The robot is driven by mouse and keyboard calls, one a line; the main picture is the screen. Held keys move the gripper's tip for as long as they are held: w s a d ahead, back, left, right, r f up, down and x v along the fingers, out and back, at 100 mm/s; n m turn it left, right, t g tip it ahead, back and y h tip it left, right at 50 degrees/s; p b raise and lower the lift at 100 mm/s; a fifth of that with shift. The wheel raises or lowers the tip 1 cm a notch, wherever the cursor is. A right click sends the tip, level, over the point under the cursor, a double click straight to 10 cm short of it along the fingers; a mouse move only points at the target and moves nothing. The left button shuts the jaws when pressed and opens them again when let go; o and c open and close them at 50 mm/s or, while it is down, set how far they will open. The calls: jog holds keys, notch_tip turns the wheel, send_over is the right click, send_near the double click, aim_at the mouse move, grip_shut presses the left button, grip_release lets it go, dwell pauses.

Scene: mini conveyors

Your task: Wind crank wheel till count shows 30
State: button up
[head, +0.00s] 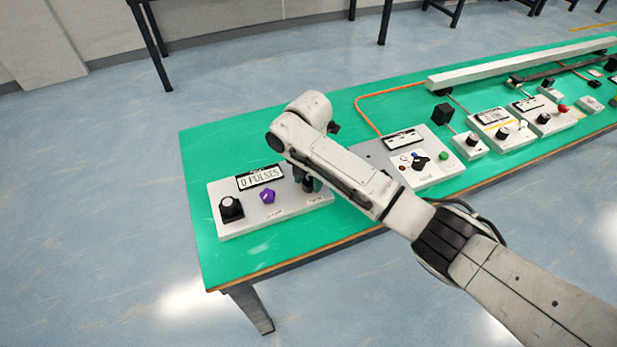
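A display (260,178) on the leftmost white panel box (283,222) reads "0 PULSES". The box has a black knob (231,209) at its left end and a purple faceted knob (267,196) beside it. My gripper (308,186) points down over the box's right part, at or just above a dark part there. Whether that dark part is the crank wheel, and whether the fingers touch it, I cannot tell. My arm and the small size of the fingers hide how far they are apart.
The green table (232,262) runs to the upper right. A second white box (437,176) with a display and small controls stands right of my arm. More control boxes and a long pale rail (520,62) lie beyond. An orange cable (372,101) crosses the table. The table's left end is clear.

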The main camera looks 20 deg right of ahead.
jog(key=c, duration=0.8)
jog(key=shift+o, duration=0.2)
jog(key=shift+r+m, duration=0.1)
jog(key=shift+m, duration=0.2)
jog(key=m+p, duration=0.3)
jog(key=shift+a, duration=0.1)
jog(key=m+p, duration=0.2)
jog(key=m, duration=0.3)
jog(key=m+p, duration=0.2)
jog(key=m, duration=0.4)
jog(key=m+p, duration=0.1)
jog(key=m, duration=0.5)
jog(key=shift+w+m, duration=0.1)
jog(key=shift+m, duration=0.2)
